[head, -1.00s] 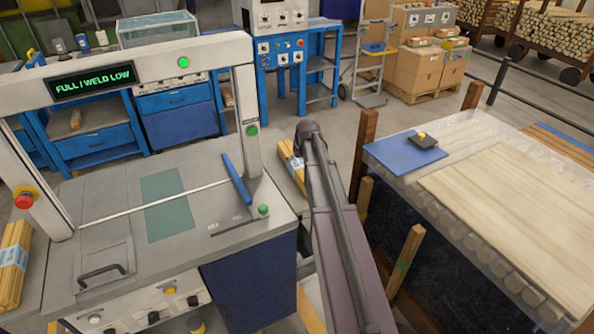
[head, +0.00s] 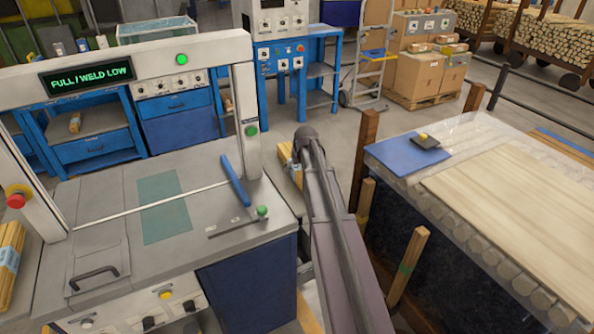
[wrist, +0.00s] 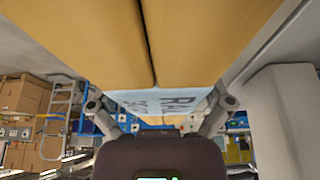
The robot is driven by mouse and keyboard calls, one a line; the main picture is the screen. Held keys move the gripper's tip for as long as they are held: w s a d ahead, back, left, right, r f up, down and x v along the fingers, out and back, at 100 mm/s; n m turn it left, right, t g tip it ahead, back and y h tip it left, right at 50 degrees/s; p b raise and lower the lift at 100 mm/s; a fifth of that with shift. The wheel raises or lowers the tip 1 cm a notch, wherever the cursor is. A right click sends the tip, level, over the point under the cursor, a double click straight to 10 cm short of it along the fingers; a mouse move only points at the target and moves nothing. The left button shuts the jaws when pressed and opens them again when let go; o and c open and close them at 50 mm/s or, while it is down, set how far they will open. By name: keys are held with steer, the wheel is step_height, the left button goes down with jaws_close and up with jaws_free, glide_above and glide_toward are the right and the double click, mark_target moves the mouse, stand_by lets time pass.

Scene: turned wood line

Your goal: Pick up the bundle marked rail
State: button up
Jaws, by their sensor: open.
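A bundle of yellow-brown wooden sticks (wrist: 85,40) fills the top of the wrist view, very close. Its pale blue band (wrist: 165,101) carries lettering that starts "RA"; the rest is cut off or hard to read. My gripper (wrist: 161,104) is open, with one finger at each side of the band. I cannot tell whether the fingers touch the bundle. In the head view a banded bundle (head: 287,157) shows partly behind my arm, beside the welding bench; my gripper is hidden there.
Another banded bundle (head: 10,262) lies at the left edge. The sealing bench (head: 115,205) has an upright frame reading "FULL / WELD LOW". A roller table (head: 500,185) with boards and wooden posts (head: 410,262) stands right of my arm. A pale upright block (wrist: 283,120) is close at right in the wrist view.

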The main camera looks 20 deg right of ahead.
steer(key=c, duration=1.1)
steer(key=shift+r, duration=0.1)
steer(key=shift+c, duration=0.2)
step_height(320, 180, up, 4)
steer(key=p, duration=0.4)
steer(key=s+a, duration=0.1)
steer(key=s, duration=0.4)
steer(key=s+a, duration=0.2)
steer(key=s, duration=0.3)
steer(key=s+a+p, duration=0.1)
steer(key=s+a, duration=0.1)
steer(key=s, duration=0.3)
steer(key=shift+s+r, duration=0.1)
steer(key=shift+r, duration=0.3)
